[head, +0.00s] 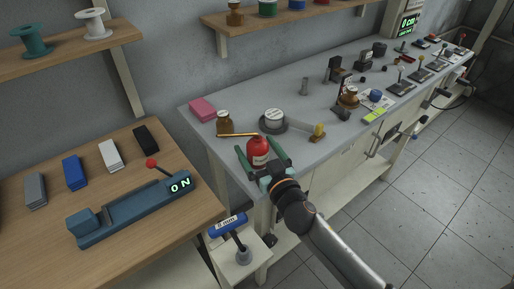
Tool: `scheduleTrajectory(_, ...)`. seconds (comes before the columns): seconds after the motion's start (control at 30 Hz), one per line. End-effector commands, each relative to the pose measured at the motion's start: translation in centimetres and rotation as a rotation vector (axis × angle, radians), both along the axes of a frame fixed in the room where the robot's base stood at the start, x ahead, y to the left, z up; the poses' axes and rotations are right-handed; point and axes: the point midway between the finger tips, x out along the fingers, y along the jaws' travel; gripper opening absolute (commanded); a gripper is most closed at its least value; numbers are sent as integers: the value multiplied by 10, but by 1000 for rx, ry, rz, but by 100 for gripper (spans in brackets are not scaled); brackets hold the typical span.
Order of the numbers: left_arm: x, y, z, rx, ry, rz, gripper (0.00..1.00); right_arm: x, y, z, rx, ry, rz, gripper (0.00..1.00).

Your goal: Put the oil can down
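The red oil can (258,154) has a pale label and a long brass spout pointing left. It is upright, at the near left end of the grey bench (222,160). My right gripper (257,147) has its green fingers on both sides of the can and looks shut on it. The can's base is hidden by the gripper, so I cannot tell whether it touches the bench top. My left gripper is not in view.
Behind the can are a brown bottle (224,122), a pink block (203,109), a round tin (275,118) and a yellow-topped piece (318,131). A wooden table (110,245) with a blue lever device (132,212) stands left. A small white stand (256,262) is below.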

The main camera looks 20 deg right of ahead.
Motion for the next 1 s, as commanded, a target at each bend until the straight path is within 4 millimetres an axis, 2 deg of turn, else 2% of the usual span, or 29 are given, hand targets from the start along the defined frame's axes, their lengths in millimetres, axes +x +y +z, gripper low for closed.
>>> scheduleTrajectory(0.37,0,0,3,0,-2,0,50,-3,0,3,0,1,0,98)
scheduleTrajectory(0.47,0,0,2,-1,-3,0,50,-16,-2,2,1,1,0,98)
scheduleTrajectory(0.8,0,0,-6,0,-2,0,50,-79,-10,0,2,3,-1,98)
scheduleTrajectory(1.0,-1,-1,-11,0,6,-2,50,-105,-13,1,1,2,0,98)
